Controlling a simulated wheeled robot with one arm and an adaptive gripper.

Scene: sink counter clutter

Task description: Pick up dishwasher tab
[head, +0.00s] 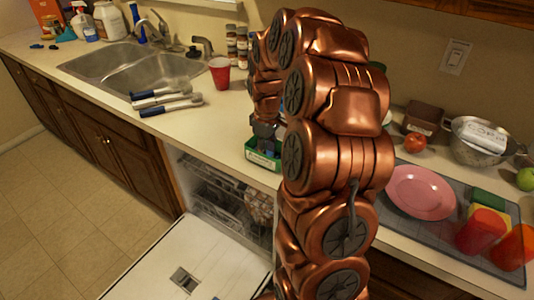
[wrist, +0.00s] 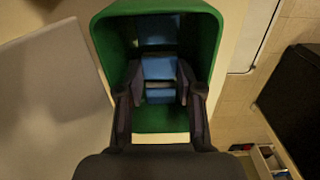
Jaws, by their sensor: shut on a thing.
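A blue dishwasher tab (wrist: 159,68) with a lighter band lies inside an open green box (wrist: 205,48), seen from above in the wrist view. My gripper (wrist: 158,84) reaches into the box, with its two dark fingers shut on the tab from both sides. More blue shows deeper in the box, dim and hard to separate. In the head view the green box (head: 262,161) stands near the counter's front edge, with my gripper (head: 265,135) above it. The tab is hidden there.
An open dishwasher (head: 190,270) is below the counter's front edge. A red cup (head: 220,74) and blue-handled utensils (head: 168,97) are near the sink (head: 110,65). To the right are a pink plate (head: 420,192), a colander (head: 478,142) and a tomato (head: 414,143).

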